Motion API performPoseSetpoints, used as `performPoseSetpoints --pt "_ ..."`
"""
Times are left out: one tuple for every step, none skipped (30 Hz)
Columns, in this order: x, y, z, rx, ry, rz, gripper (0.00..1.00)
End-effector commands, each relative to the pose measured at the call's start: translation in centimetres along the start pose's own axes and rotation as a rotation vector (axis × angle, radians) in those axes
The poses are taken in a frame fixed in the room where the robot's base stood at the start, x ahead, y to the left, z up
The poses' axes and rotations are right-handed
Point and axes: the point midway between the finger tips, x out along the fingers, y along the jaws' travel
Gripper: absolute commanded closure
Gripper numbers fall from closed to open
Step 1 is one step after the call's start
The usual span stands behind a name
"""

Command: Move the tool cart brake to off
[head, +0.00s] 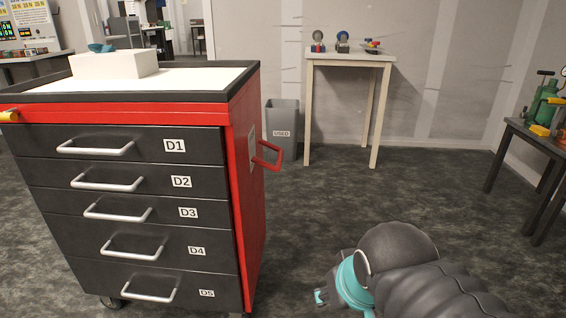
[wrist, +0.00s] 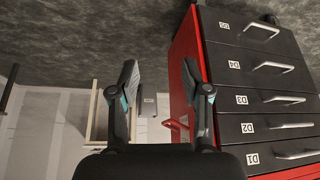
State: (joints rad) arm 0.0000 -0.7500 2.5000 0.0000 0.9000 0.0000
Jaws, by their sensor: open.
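The tool cart is red and black, with drawers D1 to D5 on its front; its red side wall (head: 250,215) faces right in the head view. A red loop handle (head: 268,155) sticks out from a plate on that side. A yellow-tipped part (head: 9,116) shows at the cart's upper left, cut by the picture edge. I cannot tell which part is the brake, or its setting. My gripper (wrist: 160,85) is open and empty, apart from the cart. In the wrist view, turned over, the cart (wrist: 186,50) and red handle (wrist: 176,128) lie right of and behind the fingers.
A white box (head: 115,65) with a teal item stands on the cart top. A grey bin (head: 283,125) and a pale table (head: 350,57) with small items stand behind. A dark bench (head: 520,135) with a green device is at right. The floor between is clear.

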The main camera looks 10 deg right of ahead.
Motion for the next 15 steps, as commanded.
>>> performPoseSetpoints --pt "0.0 0.0 0.0 0.001 0.0 0.0 0.57" --pt "0.2 0.1 0.1 0.003 0.0 0.002 0.57" --pt "0.6 0.3 0.3 0.01 -0.003 0.005 0.57" --pt "1.0 0.4 0.4 0.016 -0.013 0.008 0.57" --pt "1.5 0.6 0.5 0.022 -0.025 0.011 0.57" --pt "2.3 0.8 0.7 0.032 -0.046 0.016 0.57" --pt "3.1 1.0 0.9 0.04 -0.065 0.02 0.57" --pt "3.9 1.2 1.1 0.049 -0.086 0.024 0.57" --pt "5.0 1.5 1.2 0.062 -0.114 0.029 0.57" --pt "5.8 1.8 1.3 0.071 -0.136 0.034 0.57" --pt "6.6 2.2 1.3 0.079 -0.157 0.041 0.57" --pt "7.7 2.8 1.3 0.086 -0.186 0.052 0.57" --pt "8.5 3.3 1.2 0.089 -0.201 0.063 0.57" --pt "9.3 3.9 0.9 0.091 -0.211 0.074 0.57" --pt "10.4 4.7 0.4 0.09 -0.216 0.09 0.57"
